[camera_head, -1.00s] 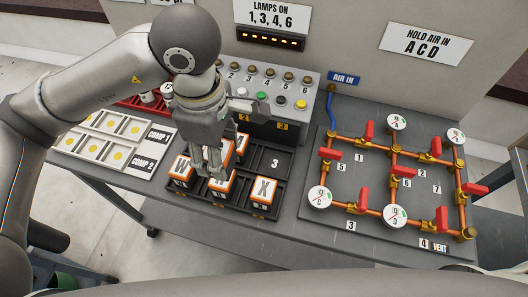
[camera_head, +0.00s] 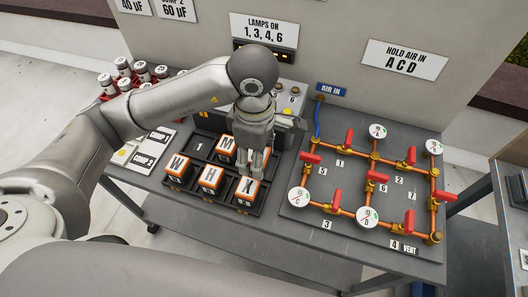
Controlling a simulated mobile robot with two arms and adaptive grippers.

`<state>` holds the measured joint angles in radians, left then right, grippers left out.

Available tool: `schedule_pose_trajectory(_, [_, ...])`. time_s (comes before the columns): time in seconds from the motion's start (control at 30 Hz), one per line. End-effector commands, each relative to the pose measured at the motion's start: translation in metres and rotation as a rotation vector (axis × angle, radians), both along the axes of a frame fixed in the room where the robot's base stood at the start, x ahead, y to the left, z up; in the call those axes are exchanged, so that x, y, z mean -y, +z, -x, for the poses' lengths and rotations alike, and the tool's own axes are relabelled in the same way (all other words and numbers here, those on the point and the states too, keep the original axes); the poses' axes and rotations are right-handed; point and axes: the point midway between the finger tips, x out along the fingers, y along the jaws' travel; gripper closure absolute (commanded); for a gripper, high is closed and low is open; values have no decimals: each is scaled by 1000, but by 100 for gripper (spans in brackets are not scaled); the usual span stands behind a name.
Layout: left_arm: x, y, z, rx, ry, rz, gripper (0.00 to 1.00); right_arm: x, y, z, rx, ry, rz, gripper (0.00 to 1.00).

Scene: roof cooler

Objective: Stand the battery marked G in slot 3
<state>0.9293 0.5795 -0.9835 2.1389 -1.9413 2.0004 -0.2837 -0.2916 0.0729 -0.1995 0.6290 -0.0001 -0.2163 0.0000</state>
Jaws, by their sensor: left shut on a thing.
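The dark battery rack (camera_head: 196,145) stands at the table's middle, with a bare place marked 1 at its back left. Orange and white batteries stand in it: M (camera_head: 228,143) at the back, W (camera_head: 179,164), H (camera_head: 211,174) and X (camera_head: 247,188) along the front. My left gripper (camera_head: 255,172) points down over the rack's back right, just behind X, where slot 3 lies. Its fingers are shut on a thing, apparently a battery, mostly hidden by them. No G mark shows. The slot 3 label is hidden. My right gripper is out of view.
The pipe board (camera_head: 318,222) with red valves and gauges lies close to the rack's right. The lamp and button box (camera_head: 288,97) stands behind the rack, partly covered by my left arm.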

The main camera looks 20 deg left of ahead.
Motion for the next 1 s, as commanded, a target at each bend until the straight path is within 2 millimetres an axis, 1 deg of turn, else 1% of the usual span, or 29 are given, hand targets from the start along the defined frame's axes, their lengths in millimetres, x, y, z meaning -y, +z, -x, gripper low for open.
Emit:
schedule_pose_trajectory(0.03, [-2,-1,-12,-4,6,0,84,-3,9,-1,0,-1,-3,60])
schedule_pose_trajectory(0.07, [-4,-4,-19,-3,6,-1,84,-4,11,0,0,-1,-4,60])
schedule_pose_trajectory(0.1, [-5,-13,-25,-6,4,-1,84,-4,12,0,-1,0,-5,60])
schedule_pose_trajectory(0.2, [-8,-33,-40,-5,2,0,84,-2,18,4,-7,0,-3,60])
schedule_pose_trajectory(0.33, [-10,-52,-55,-2,0,0,84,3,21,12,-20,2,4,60])
schedule_pose_trajectory(0.43, [-10,-58,-61,1,-1,2,84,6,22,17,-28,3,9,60])
schedule_pose_trajectory(0.57, [-12,-66,-67,-1,-2,1,84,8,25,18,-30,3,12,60])
schedule_pose_trajectory(0.7, [-12,-84,-66,-4,-2,1,84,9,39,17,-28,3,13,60])
schedule_pose_trajectory(0.8, [-12,-94,-67,-1,-2,2,84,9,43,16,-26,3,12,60])
schedule_pose_trajectory(1.0, [-12,-98,-68,3,-3,1,84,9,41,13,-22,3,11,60])
